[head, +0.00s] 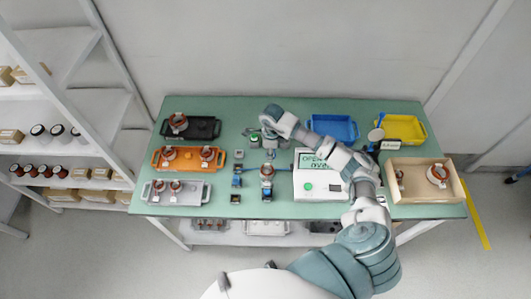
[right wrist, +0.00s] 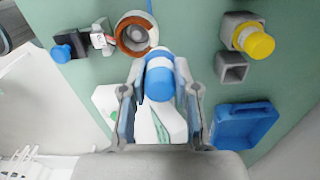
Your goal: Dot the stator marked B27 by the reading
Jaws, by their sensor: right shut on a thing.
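My right gripper (head: 269,140) is over the middle of the table. In the right wrist view my right gripper (right wrist: 160,90) is shut on a blue-and-white dauber (right wrist: 159,82). A stator (head: 267,170) with a copper-coloured ring sits just in front of the gripper, at a blue-and-grey fixture. My left gripper is not in view.
Black (head: 203,128), orange (head: 187,163) and silver (head: 194,192) trays with stators stand left. Blue (head: 333,125) and yellow (head: 413,128) trays stand at the back right. A wooden box (head: 420,197) holds stators. A yellow-capped piece (right wrist: 255,43) stands beside an empty grey socket (right wrist: 232,68).

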